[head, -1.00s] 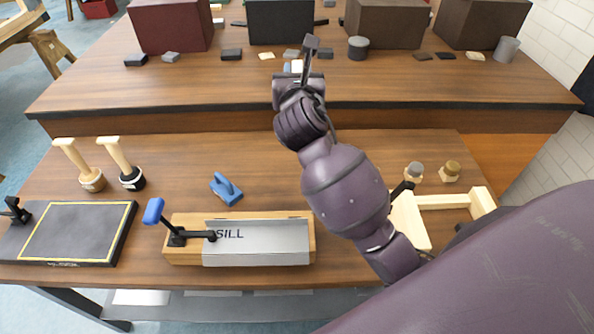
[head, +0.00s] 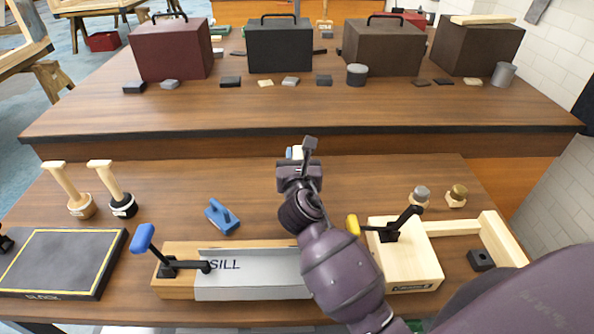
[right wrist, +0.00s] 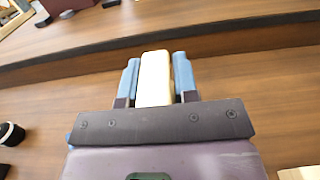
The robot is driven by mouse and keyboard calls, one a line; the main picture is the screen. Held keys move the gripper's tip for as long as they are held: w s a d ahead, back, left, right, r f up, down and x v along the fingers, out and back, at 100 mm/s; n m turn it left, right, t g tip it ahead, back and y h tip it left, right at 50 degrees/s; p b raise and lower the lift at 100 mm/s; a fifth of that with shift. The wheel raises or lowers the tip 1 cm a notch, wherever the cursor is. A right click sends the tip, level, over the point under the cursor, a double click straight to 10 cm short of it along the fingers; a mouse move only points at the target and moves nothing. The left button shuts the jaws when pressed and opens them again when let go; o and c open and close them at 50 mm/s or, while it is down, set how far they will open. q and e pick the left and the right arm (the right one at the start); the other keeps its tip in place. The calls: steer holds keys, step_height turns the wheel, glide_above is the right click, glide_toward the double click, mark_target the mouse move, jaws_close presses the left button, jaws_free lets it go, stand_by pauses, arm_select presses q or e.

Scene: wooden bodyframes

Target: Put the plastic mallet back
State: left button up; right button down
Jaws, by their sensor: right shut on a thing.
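My right gripper (head: 297,153) is near the back edge of the front bench. In the right wrist view its blue fingers (right wrist: 157,80) are shut on a cream-white piece (right wrist: 154,78), seen between them. The piece also shows as a small pale patch in the head view; most of it is hidden, so I cannot tell its full shape or whether it is the plastic mallet. Two wooden-handled tools, one with a pale wood base (head: 80,206) and one with a black base (head: 123,205), stand at the left of the bench. My left gripper is not in view.
A clamped fixture marked SILL (head: 240,266) and a blue tool (head: 221,216) are on the front bench (head: 180,215). Several dark boxes (head: 280,45) stand on the rear bench (head: 200,110).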

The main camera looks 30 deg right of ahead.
step_height(320, 180, down, 4)
steer(key=shift+r+b, duration=0.15)
steer(key=shift+b, duration=0.4)
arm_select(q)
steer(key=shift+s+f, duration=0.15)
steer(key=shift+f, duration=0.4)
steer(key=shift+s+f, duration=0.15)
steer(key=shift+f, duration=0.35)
arm_select(e)
steer(key=shift+r, duration=0.1)
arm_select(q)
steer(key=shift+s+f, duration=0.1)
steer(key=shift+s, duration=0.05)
arm_select(e)
steer(key=shift+f, duration=0.2)
steer(key=c, duration=0.9)
jaws_free()
